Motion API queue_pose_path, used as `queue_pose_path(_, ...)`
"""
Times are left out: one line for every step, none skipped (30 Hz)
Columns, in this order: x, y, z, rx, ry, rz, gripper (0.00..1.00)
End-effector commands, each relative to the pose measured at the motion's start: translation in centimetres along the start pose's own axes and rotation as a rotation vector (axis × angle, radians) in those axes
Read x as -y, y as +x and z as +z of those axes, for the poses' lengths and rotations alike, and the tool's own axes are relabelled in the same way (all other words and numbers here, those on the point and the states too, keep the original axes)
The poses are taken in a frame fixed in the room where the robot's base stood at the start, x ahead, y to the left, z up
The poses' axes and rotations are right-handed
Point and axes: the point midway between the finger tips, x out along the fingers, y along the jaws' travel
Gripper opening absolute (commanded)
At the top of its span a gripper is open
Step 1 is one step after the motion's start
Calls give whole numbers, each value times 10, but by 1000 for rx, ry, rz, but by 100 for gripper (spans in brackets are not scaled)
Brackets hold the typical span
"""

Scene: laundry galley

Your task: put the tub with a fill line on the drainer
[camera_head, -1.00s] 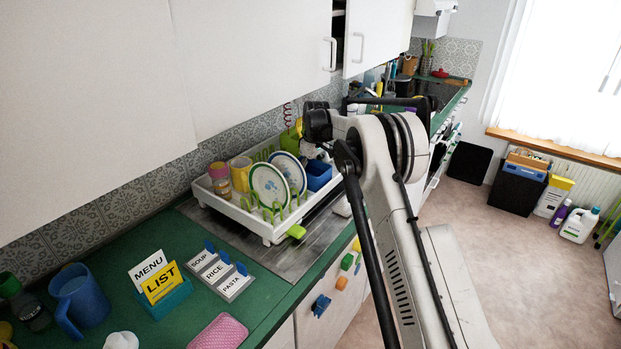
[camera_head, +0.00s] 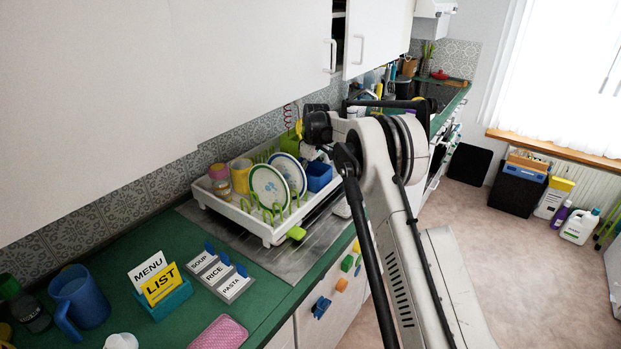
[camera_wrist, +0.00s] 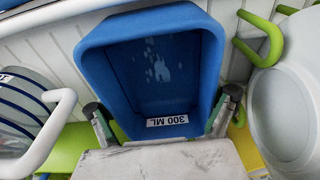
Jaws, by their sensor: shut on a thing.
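The blue tub (camera_head: 319,178) shows in the head view at the right end of the white drainer (camera_head: 238,213), beside the plates. In the wrist view the tub (camera_wrist: 151,62) fills the middle, open side toward the camera, with a white "300 ML" label upside down on its inside. My gripper (camera_wrist: 163,118) is shut on the tub, with a fingertip at each side of its near end. The drainer's white slats (camera_wrist: 50,45) show behind the tub. Whether the tub's base touches them I cannot tell. In the head view my arm's end hides the fingers.
A yellow mug (camera_head: 241,175) and a pink cup (camera_head: 218,172) are at the drainer's left. In the wrist view a pale round dish (camera_wrist: 288,112) is close on the right, and a white loop handle (camera_wrist: 58,120) on the left.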

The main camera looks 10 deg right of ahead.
Motion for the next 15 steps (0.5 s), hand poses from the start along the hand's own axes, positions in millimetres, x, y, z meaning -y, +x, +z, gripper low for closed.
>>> queue_pose_path(0,0,0,0,0,0,42)
queue_pose_path(0,0,0,0,0,0,42)
queue_pose_path(0,-1,0,0,0,0,42)
queue_pose_path(0,-1,0,0,0,0,42)
queue_pose_path(0,-2,0,0,0,0,42)
queue_pose_path(0,-3,0,0,0,0,42)
queue_pose_path(0,-4,0,0,0,0,42)
queue_pose_path(0,-5,-1,0,0,0,42)
queue_pose_path(0,-7,-1,0,0,0,42)
queue_pose_path(0,-8,-1,0,0,0,42)
queue_pose_path(0,-10,-1,0,0,0,42)
queue_pose_path(0,-11,-1,0,0,0,42)
queue_pose_path(0,-12,-2,0,0,0,42)
queue_pose_path(0,-14,-2,0,0,0,42)
queue_pose_path(0,-15,-2,0,0,0,42)
